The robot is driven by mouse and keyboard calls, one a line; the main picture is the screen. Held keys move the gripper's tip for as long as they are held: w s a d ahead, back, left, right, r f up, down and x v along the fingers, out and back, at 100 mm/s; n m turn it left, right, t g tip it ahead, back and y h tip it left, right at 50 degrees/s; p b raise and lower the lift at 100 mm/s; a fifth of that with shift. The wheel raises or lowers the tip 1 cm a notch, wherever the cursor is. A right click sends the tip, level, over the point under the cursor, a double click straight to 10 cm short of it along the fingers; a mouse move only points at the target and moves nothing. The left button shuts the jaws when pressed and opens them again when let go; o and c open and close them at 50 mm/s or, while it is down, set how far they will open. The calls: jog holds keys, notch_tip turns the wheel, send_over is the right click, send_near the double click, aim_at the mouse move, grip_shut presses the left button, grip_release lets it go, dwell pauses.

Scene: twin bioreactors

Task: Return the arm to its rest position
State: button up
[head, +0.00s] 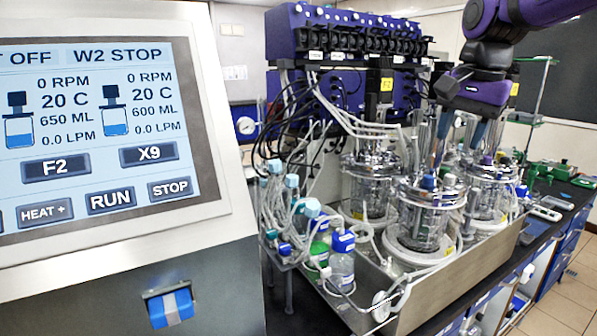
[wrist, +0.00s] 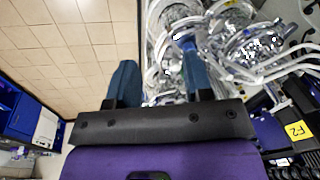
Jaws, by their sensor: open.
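My gripper (head: 460,138) hangs from my purple arm at the upper right of the head view, with its fingers pointing down above the glass vessels. In the wrist view my gripper (wrist: 157,55) shows two blue fingers spread apart, with nothing held between them. Beyond the fingers lie floor tiles on the left and glassware with tubing on the right. In the head view my gripper hides part of the rear equipment, and I cannot tell whether the fingers touch any tubing.
Glass vessels (head: 425,213) with tubing stand in a metal tray (head: 447,292). A purple pump unit (head: 345,35) stands behind them. A control screen (head: 100,125) fills the left, reading W2 STOP. Small bottles (head: 341,262) stand at the front. Open floor (wrist: 60,50) shows beside the bench.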

jog(key=s+d+f+n+t, duration=0.1)
jog(key=s+f+n, duration=0.3)
jog(key=s, duration=0.6)
jog(key=s+d+f+n+t, duration=0.1)
jog(key=s+f+n, duration=0.3)
jog(key=s, duration=0.6)
jog(key=shift+d+f+n+t, duration=0.25)
jog(key=shift+n+t, duration=0.15)
jog(key=shift+t, duration=0.2)
jog(key=shift+o, duration=0.2)
